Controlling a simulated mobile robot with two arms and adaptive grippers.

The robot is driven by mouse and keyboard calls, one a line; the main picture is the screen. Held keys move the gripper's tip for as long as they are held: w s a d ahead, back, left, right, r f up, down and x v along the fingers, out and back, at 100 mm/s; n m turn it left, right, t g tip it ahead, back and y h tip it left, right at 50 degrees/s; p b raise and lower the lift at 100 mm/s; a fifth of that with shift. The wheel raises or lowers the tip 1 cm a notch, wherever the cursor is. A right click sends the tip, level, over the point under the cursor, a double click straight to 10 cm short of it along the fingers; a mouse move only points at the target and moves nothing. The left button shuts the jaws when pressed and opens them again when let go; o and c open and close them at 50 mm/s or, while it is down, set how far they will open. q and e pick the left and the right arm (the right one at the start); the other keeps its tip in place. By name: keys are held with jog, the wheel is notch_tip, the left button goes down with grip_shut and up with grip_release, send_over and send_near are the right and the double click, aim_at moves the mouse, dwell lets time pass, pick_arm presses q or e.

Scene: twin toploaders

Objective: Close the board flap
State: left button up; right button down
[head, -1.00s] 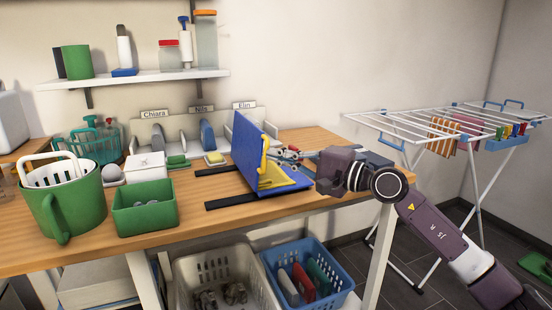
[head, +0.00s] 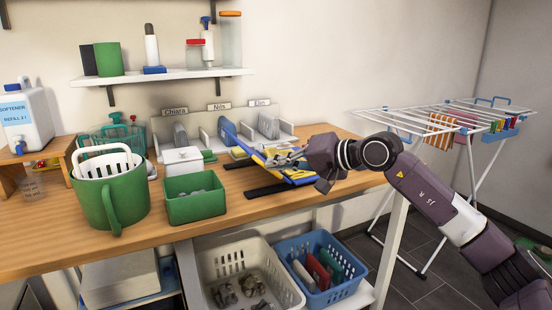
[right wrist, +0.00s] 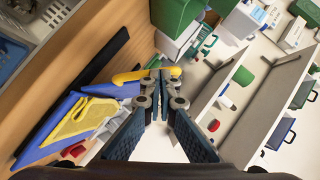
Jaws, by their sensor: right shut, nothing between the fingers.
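The blue folding board lies at the right part of the wooden table. Its blue flap (head: 230,132) shows as a narrow tilted panel, with part of it hidden behind my right gripper. The board's blue and yellow lower part (head: 299,178) lies under that gripper. My right gripper (head: 272,159) is shut and empty at the flap. In the right wrist view its fingertips (right wrist: 163,73) are beside the yellow handle (right wrist: 128,77); I cannot tell if they touch. A yellow mesh panel (right wrist: 80,122) on blue also shows there. My left gripper is not in view.
A green bin (head: 194,207), a green mug-like bucket (head: 112,203) and a white box (head: 182,156) stand left of the board. A labelled divider rack (head: 205,124) stands behind it. Two baskets sit under the table. A drying rack (head: 440,115) stands at right.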

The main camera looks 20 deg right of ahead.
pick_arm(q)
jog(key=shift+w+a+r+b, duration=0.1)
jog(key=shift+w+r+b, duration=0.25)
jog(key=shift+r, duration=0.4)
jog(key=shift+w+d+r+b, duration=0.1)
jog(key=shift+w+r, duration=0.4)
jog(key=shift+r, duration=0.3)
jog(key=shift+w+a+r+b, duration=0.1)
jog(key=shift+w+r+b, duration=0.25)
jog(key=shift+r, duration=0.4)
pick_arm(e)
jog(key=a+f+n+h, duration=0.3)
jog(key=a+f+h, duration=0.1)
jog(key=f, duration=0.3)
jog(key=shift+f+n+g, duration=0.3)
jog(key=shift+f+g, duration=0.1)
jog(key=shift+s+a, duration=0.1)
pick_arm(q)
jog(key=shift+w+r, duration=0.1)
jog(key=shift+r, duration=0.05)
pick_arm(e)
jog(key=shift+r, duration=0.1)
